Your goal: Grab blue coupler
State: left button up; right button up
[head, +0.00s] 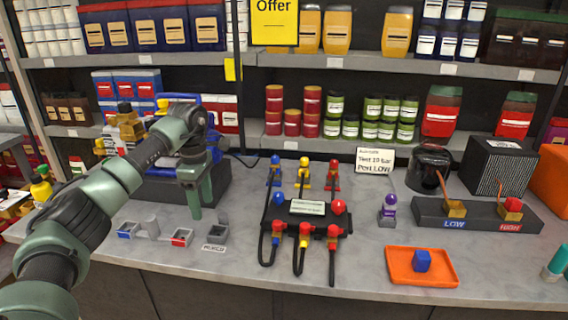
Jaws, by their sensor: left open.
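Several blue parts show, and I cannot tell for sure which is the coupler. A small blue-topped fitting (276,162) stands at the left of the back row, beside a yellow one (304,162) and a red one (333,165). A blue round knob (278,198) sits at the left of the black manifold (318,224). Three black hoses with coloured ends hang from the manifold's front. My left gripper (194,205) is open and points down over the counter, left of the manifold and apart from the blue parts. My right gripper is not in view.
Stocked shelves close off the back.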

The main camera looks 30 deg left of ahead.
aim_at(276, 168)
jog(key=i, duration=1.3)
